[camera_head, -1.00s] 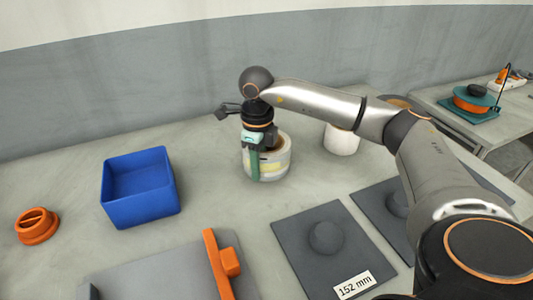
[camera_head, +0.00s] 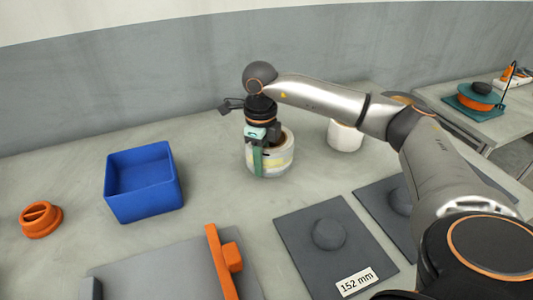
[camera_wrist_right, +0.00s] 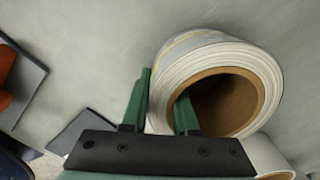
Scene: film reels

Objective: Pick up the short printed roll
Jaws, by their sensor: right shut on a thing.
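The short printed roll (camera_head: 280,161) is a wide white roll with pale yellow and grey print and a brown core. It stands upright on the grey table, close to the back wall; any gap under it cannot be told. My right gripper (camera_head: 262,160) is over its near left wall. In the right wrist view, one green finger is inside the core and the other outside, with the wall of the roll (camera_wrist_right: 205,52) between them. The gripper is shut on this wall. My left gripper is in no view.
A plain white roll (camera_head: 344,137) stands behind to the right. A blue bin (camera_head: 147,205) is at left, beside an orange cap (camera_head: 40,220). Dark pads (camera_head: 300,240), one labelled 152 mm, and a grey board with an orange handle (camera_head: 225,262) lie in front.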

